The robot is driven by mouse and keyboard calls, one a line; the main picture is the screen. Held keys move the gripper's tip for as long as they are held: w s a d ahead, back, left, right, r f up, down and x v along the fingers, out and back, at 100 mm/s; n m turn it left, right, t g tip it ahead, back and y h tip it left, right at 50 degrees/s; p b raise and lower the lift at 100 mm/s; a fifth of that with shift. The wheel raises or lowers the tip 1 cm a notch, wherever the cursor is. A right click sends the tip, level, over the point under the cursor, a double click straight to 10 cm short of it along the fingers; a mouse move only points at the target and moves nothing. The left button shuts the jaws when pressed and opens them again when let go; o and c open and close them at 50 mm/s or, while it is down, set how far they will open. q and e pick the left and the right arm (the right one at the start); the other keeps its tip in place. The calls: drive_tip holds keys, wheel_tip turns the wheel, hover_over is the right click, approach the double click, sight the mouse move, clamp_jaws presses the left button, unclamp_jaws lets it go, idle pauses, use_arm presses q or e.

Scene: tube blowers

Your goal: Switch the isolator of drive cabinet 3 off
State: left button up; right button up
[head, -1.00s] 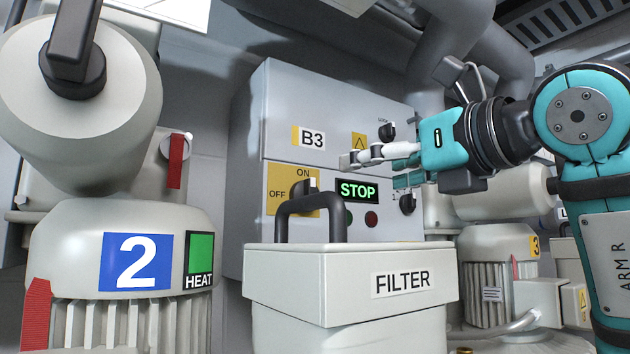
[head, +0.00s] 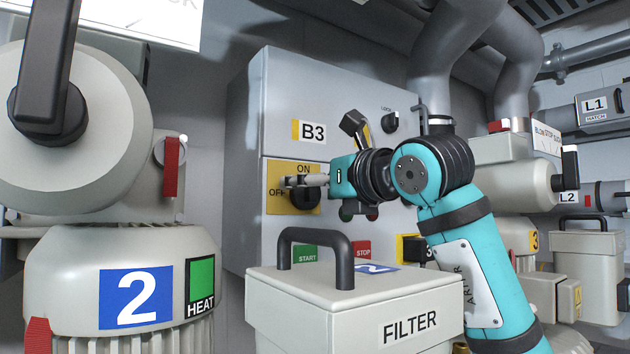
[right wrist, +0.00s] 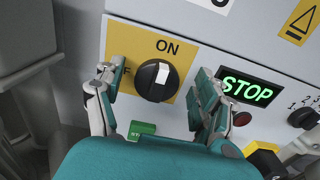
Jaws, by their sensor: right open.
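Drive cabinet B3 (head: 285,100) is a grey box in the middle of the head view. Its isolator is a black rotary knob (head: 306,199) on a yellow ON/OFF plate (head: 279,207). In the right wrist view the knob (right wrist: 154,88) has its white mark pointing up, toward ON. My right gripper (head: 291,182) is in front of the plate and partly hides the knob. In the right wrist view its open fingers (right wrist: 157,82) stand left and right of the knob, with a gap on both sides. The left finger covers part of OFF. My left gripper is not in view.
A box marked FILTER (head: 400,319) with a black handle stands in front of the cabinet, below my right arm. Machine 2 (head: 60,262) is at the left. A lit STOP display (right wrist: 246,89) is right of the yellow plate. A LOCK knob (head: 390,122) sits higher up.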

drive_tip(key=c, duration=1.1)
drive_tip(key=shift+c, duration=0.2)
drive_tip(key=n, duration=1)
drive_tip(key=a+f+n+b, duration=0.1)
drive_tip(key=n, duration=0.3)
drive_tip(key=shift+s+n, duration=0.35)
drive_tip(key=shift+n, duration=0.05)
drive_tip(key=shift+a+f+n, duration=0.1)
drive_tip(key=shift+f+n, duration=0.15)
drive_tip(key=shift+n, duration=1.25)
drive_tip(key=shift+f, duration=0.1)
